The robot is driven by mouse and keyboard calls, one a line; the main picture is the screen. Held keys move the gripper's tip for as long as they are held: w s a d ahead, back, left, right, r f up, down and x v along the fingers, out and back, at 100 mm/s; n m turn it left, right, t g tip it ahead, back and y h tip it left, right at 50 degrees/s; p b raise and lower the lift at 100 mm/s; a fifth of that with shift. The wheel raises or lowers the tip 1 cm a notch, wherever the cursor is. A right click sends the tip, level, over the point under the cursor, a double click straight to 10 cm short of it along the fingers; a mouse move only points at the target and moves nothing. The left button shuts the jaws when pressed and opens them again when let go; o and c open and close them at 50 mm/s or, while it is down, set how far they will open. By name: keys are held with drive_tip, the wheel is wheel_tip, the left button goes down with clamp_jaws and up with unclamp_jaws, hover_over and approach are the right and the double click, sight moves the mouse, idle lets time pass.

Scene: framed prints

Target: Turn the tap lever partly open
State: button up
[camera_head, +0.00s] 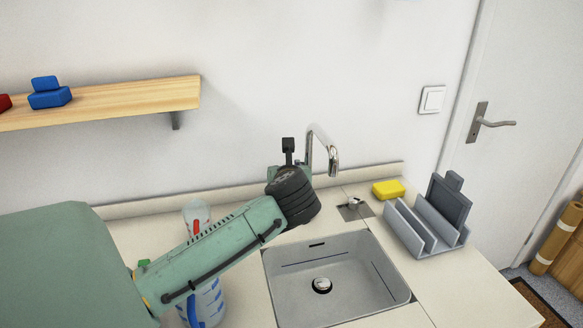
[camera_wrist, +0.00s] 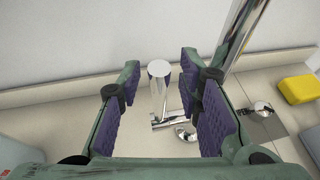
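The tap's curved chrome spout (camera_head: 332,158) rises behind the sink in the head view; in the wrist view its shiny tube (camera_wrist: 240,28) runs up right of my fingers. A chrome upright piece with a round end (camera_wrist: 158,70), apparently the tap lever, shows between my fingers, with a short chrome side piece (camera_wrist: 168,122) below. My gripper (camera_wrist: 160,100) is open, with purple pads on both sides of the upright piece and visible gaps. In the head view my gripper (camera_head: 288,158) is left of the spout and hides the tap's base and lever.
The grey sink (camera_head: 277,295) lies in front of the tap. Right of it are a small chrome fitting (camera_head: 355,202), a yellow sponge (camera_head: 388,189) and a grey rack (camera_head: 425,230). A bottle (camera_head: 205,302) stands beneath my arm. A wooden shelf (camera_head: 130,100) hangs at left.

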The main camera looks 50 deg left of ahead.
idle(0.3)
clamp_jaws()
idle(0.7)
